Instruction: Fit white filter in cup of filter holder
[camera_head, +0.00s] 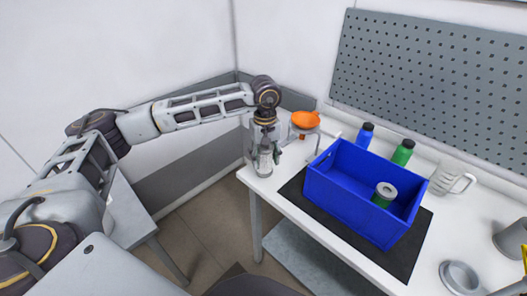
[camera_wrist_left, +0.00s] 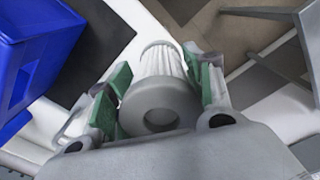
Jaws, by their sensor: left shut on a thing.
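My left gripper (camera_head: 265,152) is at the left end of the white table, pointing down. In the left wrist view its green-padded fingers (camera_wrist_left: 158,72) are shut on the white filter (camera_wrist_left: 163,60). The filter has a pleated white body and a grey ring end (camera_wrist_left: 162,106) facing the wrist camera. In the head view the filter (camera_head: 265,162) is upright between the fingers; I cannot tell whether its bottom touches the table. A grey round cup (camera_head: 460,278) with a flange, perhaps the filter holder's, stands at the front right.
A blue crate (camera_head: 345,205) on a black mat (camera_head: 408,262) holds a green filter with a grey ring (camera_head: 384,194). Behind it stand an orange bowl (camera_head: 305,119) on a stand, blue (camera_head: 365,136) and green (camera_head: 402,153) bottles, and a clear jug (camera_head: 450,178). A grey container (camera_head: 510,240) is right.

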